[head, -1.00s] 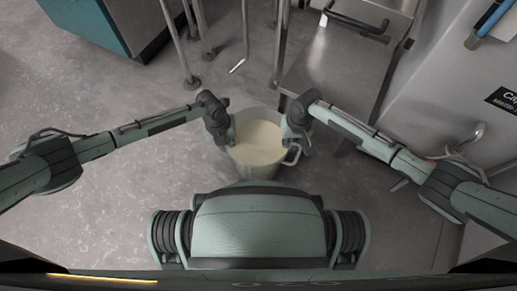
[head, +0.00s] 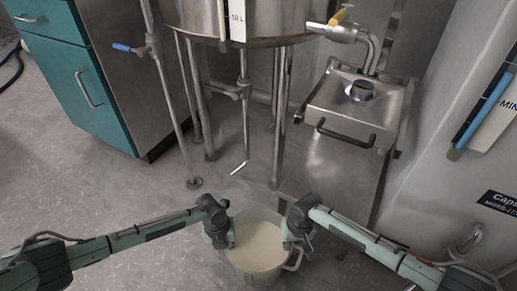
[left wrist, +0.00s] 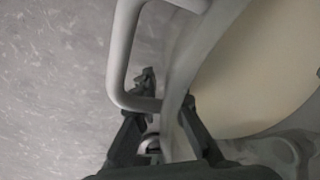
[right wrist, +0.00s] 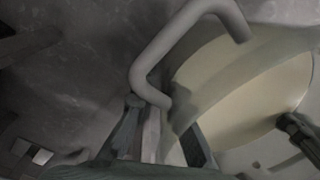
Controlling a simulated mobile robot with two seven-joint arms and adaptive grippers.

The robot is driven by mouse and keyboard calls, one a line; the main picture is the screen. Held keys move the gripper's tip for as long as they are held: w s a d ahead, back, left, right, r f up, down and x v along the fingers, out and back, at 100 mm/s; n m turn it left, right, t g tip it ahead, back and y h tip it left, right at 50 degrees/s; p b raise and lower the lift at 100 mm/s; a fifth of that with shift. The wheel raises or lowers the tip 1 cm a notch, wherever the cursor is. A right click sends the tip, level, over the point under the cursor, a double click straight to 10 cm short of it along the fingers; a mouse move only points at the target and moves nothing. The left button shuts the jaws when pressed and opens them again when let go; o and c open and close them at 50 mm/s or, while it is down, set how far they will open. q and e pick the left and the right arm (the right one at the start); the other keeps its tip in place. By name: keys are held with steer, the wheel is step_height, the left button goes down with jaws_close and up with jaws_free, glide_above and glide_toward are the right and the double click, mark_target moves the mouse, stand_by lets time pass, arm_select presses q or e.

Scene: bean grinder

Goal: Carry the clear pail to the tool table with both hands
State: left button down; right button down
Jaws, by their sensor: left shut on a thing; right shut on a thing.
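The clear pail (head: 258,270) is upright at the bottom middle of the head view, with a pale cream content (head: 258,246) inside. My left gripper (head: 232,239) is shut on its left side and my right gripper (head: 288,239) on its right side. In the left wrist view the fingers (left wrist: 168,128) close around the pail's edge beside a grey handle (left wrist: 122,60). In the right wrist view the fingers (right wrist: 160,135) also close at the edge beside a handle (right wrist: 140,72). I cannot tell whether the pail touches the floor. No tool table is clearly identifiable.
A steel tank (head: 200,18) on thin legs stands ahead, with a steel stand (head: 335,165) right of it. A teal cabinet (head: 80,85) is at the upper left. A pale machine (head: 450,190) closes the right side. Floor at left (head: 100,190) is clear.

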arm_select(q)
steer(key=shift+w+d+r, duration=0.1)
steer(key=shift+w+r, duration=0.05)
steer(key=shift+r, duration=0.1)
arm_select(e)
steer(key=shift+w+a+r, duration=0.1)
steer(key=shift+w+r, duration=0.05)
steer(key=shift+r, duration=0.05)
